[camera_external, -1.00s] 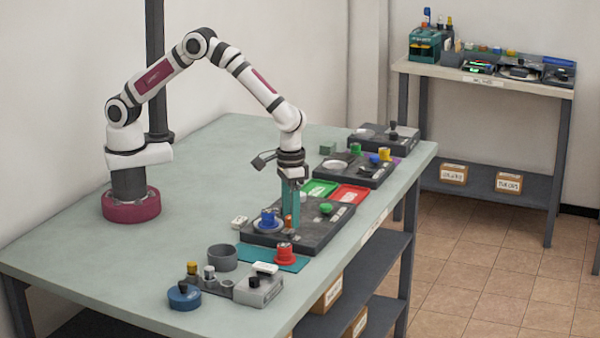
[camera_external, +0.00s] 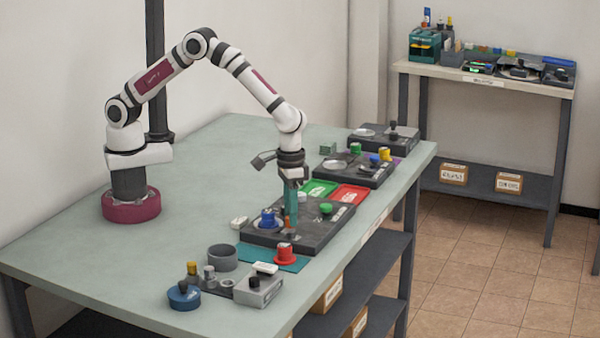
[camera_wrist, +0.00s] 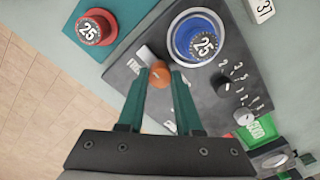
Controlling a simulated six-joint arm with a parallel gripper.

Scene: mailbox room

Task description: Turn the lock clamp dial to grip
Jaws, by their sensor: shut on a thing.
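An orange knob (camera_wrist: 160,76), which looks like the clamp dial, sits on the dark panel (camera_wrist: 118,77). My gripper (camera_wrist: 159,80) has its teal fingertips on either side of the knob, shut on it. A white label with dark lettering lies beside the knob, and another pale label is partly hidden by the fingers. In the external view my gripper (camera_external: 290,222) points straight down at the panel (camera_external: 310,236), next to a blue knob (camera_external: 267,217). I cannot read the dial's setting.
The blue dial marked 25 (camera_wrist: 198,38) and a small black knob (camera_wrist: 221,86) with numbers stand close to my fingers. A red knob (camera_external: 285,254) sits on a teal mat in front. A green button (camera_external: 326,208) and green and red trays (camera_external: 350,193) lie beyond.

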